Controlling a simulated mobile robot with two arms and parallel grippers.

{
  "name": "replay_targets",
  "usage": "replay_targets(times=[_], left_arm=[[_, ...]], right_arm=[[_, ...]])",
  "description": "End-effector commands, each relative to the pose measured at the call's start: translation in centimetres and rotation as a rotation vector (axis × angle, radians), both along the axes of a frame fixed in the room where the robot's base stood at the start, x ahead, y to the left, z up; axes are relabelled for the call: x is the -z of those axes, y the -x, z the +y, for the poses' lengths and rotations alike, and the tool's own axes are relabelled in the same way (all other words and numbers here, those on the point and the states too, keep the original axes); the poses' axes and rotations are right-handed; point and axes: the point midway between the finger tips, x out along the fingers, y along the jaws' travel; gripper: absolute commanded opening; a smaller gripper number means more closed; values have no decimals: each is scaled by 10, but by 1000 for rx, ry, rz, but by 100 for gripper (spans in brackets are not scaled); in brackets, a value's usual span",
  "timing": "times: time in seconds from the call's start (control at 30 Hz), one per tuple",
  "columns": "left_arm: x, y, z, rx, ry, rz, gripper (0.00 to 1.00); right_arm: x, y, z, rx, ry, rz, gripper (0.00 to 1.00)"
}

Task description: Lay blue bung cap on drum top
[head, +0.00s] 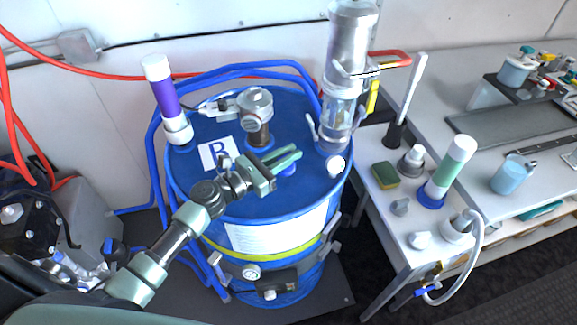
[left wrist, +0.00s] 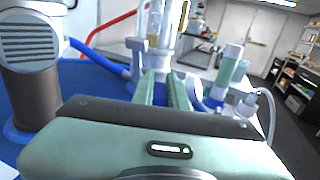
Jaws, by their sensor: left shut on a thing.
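The blue drum (head: 205,129) stands in the middle of the head view, its round blue top facing up. My left gripper (head: 298,153) is low over the right part of the drum top, its green fingers pointing right. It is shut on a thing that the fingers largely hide. A small bright blue piece, seemingly the blue bung cap (head: 288,170), shows just below the fingers; whether it touches the drum top I cannot tell. In the left wrist view the two fingers (left wrist: 163,92) point toward a clear cylinder, and the cap is not clearly visible. My right gripper is not in view.
On the drum top stand a metal pump fitting (head: 257,115), a purple-banded tube (head: 163,95) and a tall clear-and-metal cylinder (head: 345,80). The side table holds a sponge (head: 385,175) and a green-banded tube (head: 450,165).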

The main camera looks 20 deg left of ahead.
Motion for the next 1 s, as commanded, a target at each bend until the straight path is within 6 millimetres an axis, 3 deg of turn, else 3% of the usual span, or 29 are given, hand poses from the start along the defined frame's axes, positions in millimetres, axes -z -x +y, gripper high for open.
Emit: replay_targets(times=[0.23,0.67,0.7,0.77,1.0], left_arm=[[36,0,0,-3,3,3,0],[43,0,0,-1,1,1,0],[42,0,0,-1,1,1,22],[42,0,0,-1,1,1,36],[42,0,0,-1,0,1,36]], right_arm=[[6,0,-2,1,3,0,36],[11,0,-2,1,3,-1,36],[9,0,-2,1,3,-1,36],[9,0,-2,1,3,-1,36],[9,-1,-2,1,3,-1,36]])
